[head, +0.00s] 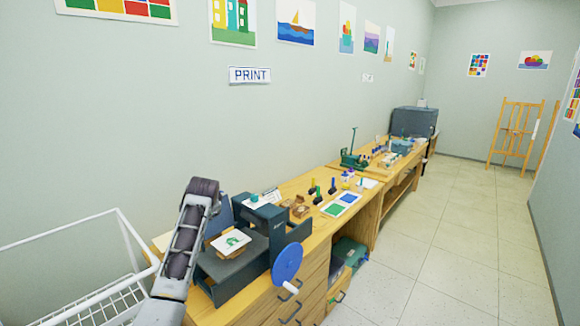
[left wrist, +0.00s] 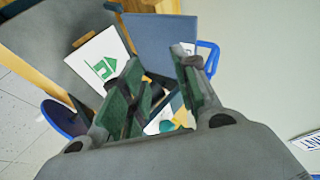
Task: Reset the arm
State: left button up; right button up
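My left arm (head: 185,240) rises from the bottom left of the head view, in front of the left end of the workbench. In that view I cannot make out its fingers clearly. In the left wrist view my left gripper (left wrist: 157,62) has its two fingers apart, with nothing held between them. Beyond them are a dark blue panel (left wrist: 160,42) and a white card with a green house print (left wrist: 101,57). The card also lies on the dark printing press (head: 262,238), just right of my arm. My right gripper is in neither view.
The press has a blue wheel (head: 287,262) at the bench's front edge. A white wire rack (head: 100,300) stands at left. The workbench (head: 318,228) holds small tools and blue and green prints (head: 341,204). The floor (head: 450,230) at right is clear.

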pick_arm(q)
jog(key=s+d+f+n+g+h, duration=0.1)
jog(key=s+d+f+n+g, duration=0.15)
jog(key=s+f, duration=1.8)
jog(key=s+d+f+n+g+h, duration=0.1)
jog(key=s+d+f+n, duration=0.1)
jog(key=s, duration=1.3)
jog(key=s+d+f+n+g+h, duration=0.1)
jog(key=s+d+n+g, duration=0.15)
jog(key=s, duration=1.25)
notch_tip(320, 180, down, 33)
jog(key=s, duration=0.2)
jog(key=s+a+f, duration=0.2)
jog(key=s+f, duration=0.8)
jog(key=s, duration=0.1)
jog(key=s+a+f+g, duration=0.1)
jog(key=s+a+f, duration=0.1)
jog(key=s+f, duration=0.8)
jog(key=shift+s+g, duration=0.3)
jog(key=shift+s, duration=0.4)
